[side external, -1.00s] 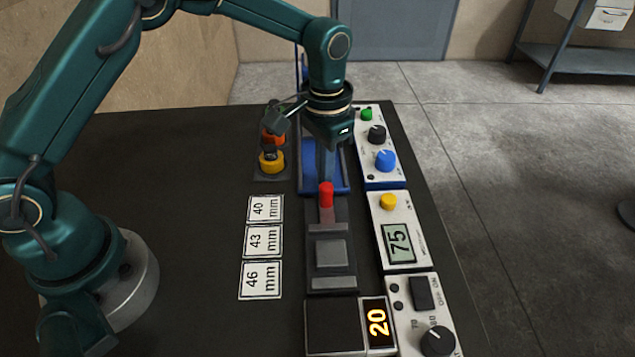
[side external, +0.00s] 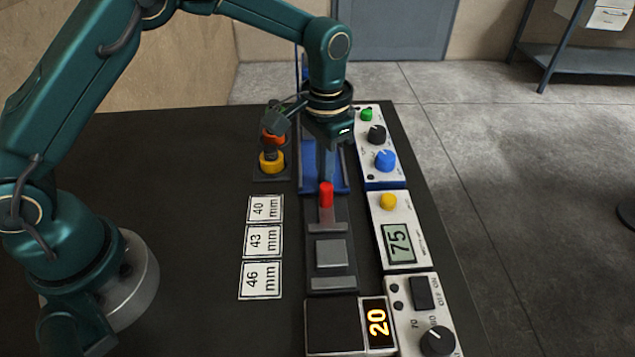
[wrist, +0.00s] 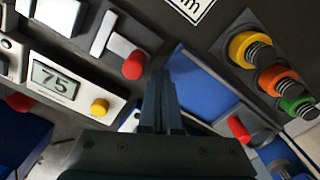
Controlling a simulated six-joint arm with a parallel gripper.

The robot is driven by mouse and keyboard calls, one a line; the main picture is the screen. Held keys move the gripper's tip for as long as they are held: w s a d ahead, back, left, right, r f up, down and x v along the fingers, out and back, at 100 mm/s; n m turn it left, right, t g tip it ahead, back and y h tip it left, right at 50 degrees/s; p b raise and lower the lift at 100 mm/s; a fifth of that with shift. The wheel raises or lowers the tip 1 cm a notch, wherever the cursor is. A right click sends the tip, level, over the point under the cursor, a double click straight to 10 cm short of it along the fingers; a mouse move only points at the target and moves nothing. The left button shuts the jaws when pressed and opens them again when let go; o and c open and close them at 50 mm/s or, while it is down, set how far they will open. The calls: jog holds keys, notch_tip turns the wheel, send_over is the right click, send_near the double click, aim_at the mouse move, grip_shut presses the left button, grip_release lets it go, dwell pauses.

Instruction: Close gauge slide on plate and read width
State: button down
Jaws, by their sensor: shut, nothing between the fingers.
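The gauge is a dark track (side external: 344,213) with a grey slide bar (side external: 325,227) on a stem that ends in a red knob (side external: 326,194). A square grey plate (side external: 331,253) lies between the slide bar and a fixed bar (side external: 333,283), with a narrow gap on the slide's side. My gripper (side external: 327,180) is shut and empty, pointing down just behind the red knob. In the wrist view, my shut fingertips (wrist: 162,76) are close beside the red knob (wrist: 134,65); I cannot tell whether they touch it. The display beside the gauge (side external: 397,243) reads 75.
Cards marked 40 (side external: 265,209), 43 (side external: 262,241) and 46 mm (side external: 260,280) lie left of the gauge. A black pad (side external: 333,325) has a display (side external: 376,322) reading 20. Control boxes line the right. Yellow (side external: 271,163) and orange pieces stand behind the cards, near a blue fixture (side external: 309,180).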

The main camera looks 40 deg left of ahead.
aim_at(326, 184)
jog(key=shift+s+d, duration=1.55)
jog(key=shift+s, duration=0.05)
dwell(0.3)
jog(key=shift+w+a, duration=0.15)
dwell(0.5)
jog(key=shift+w+a, duration=0.35)
jog(key=shift+w, duration=0.1)
jog(key=shift+r, duration=0.1)
jog(key=shift+r, duration=4.9)
